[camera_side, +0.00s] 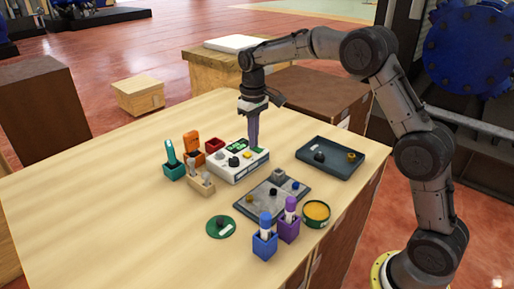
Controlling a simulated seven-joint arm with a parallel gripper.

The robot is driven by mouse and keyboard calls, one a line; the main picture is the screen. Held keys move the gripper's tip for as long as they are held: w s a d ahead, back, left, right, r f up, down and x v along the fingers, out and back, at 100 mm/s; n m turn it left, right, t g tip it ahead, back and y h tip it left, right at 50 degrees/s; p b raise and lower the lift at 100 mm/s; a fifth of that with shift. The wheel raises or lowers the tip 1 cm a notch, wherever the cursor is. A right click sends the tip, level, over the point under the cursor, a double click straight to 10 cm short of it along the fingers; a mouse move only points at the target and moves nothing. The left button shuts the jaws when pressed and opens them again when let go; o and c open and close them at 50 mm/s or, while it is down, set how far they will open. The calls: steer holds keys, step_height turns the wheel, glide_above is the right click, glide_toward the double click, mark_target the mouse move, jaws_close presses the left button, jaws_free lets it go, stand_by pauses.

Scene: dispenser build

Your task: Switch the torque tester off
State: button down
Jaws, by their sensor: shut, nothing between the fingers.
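The torque tester appears to be the white box (226,170) with a green-lit display (238,146) and dark knobs on its top, near the middle of the table. My gripper (254,146) points straight down over its right back corner, with the fingers shut and nothing held. The fingertips are at or just above a small yellow-green spot (259,150) on the box. I cannot tell whether they touch it. The fingers hide part of the box's right back edge.
A dark tray (345,170) with small parts lies right of the box. A grey plate (290,205) with knobs lies in front. Blue (264,246) and purple (288,229) holders, a teal holder (173,170) and an orange tool (192,143) stand nearby. The table's left side is clear.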

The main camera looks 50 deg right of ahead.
steer(key=shift+r, duration=3.45)
